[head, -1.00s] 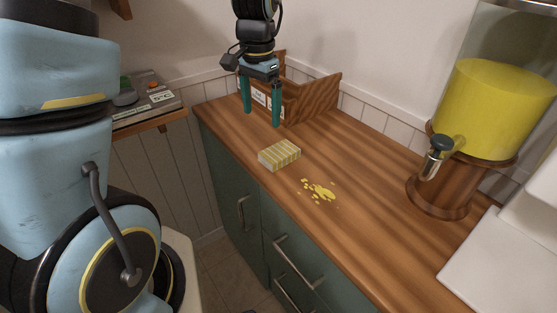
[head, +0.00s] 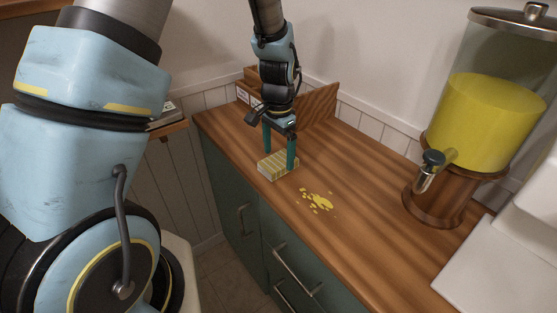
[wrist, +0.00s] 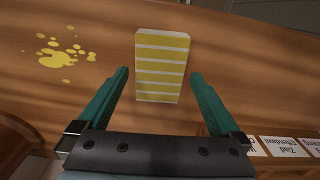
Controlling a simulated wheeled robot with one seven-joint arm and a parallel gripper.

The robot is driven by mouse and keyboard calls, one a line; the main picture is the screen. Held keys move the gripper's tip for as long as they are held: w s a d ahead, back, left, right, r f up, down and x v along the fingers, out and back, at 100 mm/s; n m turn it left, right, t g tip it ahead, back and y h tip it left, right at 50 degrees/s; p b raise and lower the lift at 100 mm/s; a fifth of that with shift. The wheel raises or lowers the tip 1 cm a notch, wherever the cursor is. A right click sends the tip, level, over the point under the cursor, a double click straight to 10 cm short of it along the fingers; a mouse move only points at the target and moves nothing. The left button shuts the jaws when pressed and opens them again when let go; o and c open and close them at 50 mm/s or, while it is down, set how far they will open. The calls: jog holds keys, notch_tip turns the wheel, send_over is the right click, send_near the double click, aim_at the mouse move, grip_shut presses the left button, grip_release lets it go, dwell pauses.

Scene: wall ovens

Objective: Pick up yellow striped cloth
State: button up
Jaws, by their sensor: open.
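The yellow striped cloth (head: 277,168), a folded block with white stripes, lies on the wooden counter near its front edge. It also shows in the wrist view (wrist: 162,66), beyond and between my fingertips. My gripper (head: 279,163) is open, with its two green fingers pointing down close behind the cloth in the head view. In the wrist view my gripper (wrist: 158,74) has nothing between its fingers but the near end of the cloth at the tips. I cannot tell whether a finger touches it.
A yellow spill (head: 317,202) lies on the counter (head: 350,232) right of the cloth. A wooden organizer with labels (head: 318,104) stands behind my gripper. A juice dispenser (head: 440,190) stands at the right.

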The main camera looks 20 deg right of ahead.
jog(key=shift+f, duration=0.85)
jog(key=c, duration=1.2)
